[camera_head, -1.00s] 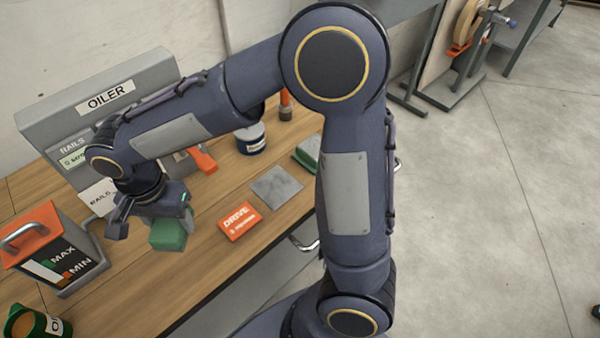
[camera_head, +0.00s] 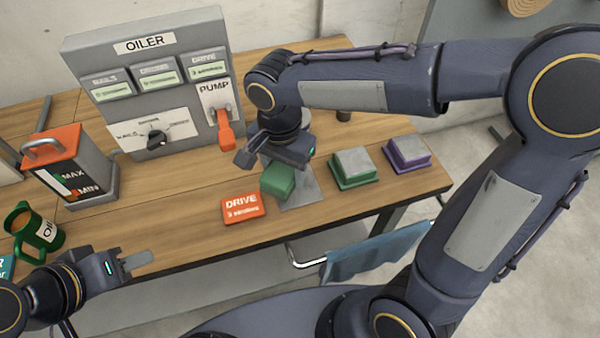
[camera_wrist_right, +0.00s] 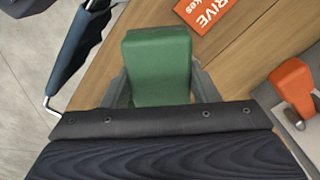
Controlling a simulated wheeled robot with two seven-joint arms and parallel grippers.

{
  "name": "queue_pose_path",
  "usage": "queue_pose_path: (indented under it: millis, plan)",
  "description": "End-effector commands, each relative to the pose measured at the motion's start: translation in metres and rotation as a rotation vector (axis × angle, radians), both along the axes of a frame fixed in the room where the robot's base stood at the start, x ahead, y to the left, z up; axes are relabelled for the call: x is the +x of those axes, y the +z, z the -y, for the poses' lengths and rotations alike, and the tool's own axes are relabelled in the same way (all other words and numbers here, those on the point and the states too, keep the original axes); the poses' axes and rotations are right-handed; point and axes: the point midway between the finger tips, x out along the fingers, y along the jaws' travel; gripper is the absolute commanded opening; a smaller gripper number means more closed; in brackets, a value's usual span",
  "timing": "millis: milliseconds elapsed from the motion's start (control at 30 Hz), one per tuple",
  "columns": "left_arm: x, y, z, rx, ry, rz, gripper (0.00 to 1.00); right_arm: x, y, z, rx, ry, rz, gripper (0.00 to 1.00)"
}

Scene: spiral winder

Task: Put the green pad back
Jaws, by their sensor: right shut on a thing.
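The green pad (camera_head: 277,181) is a small green block held in my right gripper (camera_head: 272,166). In the right wrist view the pad (camera_wrist_right: 158,66) sits between the two fingers, which press on its sides. In the head view it overlaps the left part of a flat grey plate (camera_head: 305,193); I cannot tell its height above it. A green-based block with a grey top (camera_head: 352,163) stands to the right of the plate. My left gripper (camera_head: 135,262) is at the table's front left edge, holding nothing visible; its finger gap is unclear.
An orange DRIVE card (camera_head: 243,208) lies left of the plate. A purple-based block (camera_head: 408,154) stands at the right end of the table. The grey oiler box (camera_head: 150,75) with its orange pump lever (camera_head: 226,136) is behind. An oil can (camera_head: 66,168) and green mug (camera_head: 38,230) are left.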

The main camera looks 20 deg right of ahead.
Motion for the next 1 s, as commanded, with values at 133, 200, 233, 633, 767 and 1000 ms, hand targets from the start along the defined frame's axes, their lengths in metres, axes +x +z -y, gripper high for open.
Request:
queue_pose_path:
  millis: [133,200,233,633,767,1000]
  plan:
    - [0.0,0.002,0.0,0.0,0.0,0.0,0.36,0.016,-0.029,0.019,-0.002,-0.004,-0.008,0.33]
    - [0.0,0.003,0.0,0.0,0.0,0.0,0.36,0.022,-0.039,0.025,-0.002,-0.002,-0.006,0.33]
    - [0.0,0.003,0.0,0.0,0.0,0.0,0.36,0.024,-0.042,0.027,-0.002,-0.001,-0.004,0.33]
    - [0.0,0.003,0.0,0.0,0.0,0.0,0.36,0.035,-0.083,0.039,-0.002,0.002,-0.005,0.33]
    - [0.0,0.003,0.0,0.0,0.0,0.0,0.36,0.035,-0.092,0.038,-0.001,0.001,-0.002,0.33]
    - [0.0,0.003,0.0,0.0,0.0,0.0,0.36,0.036,-0.092,0.038,-0.001,0.001,-0.001,0.33]
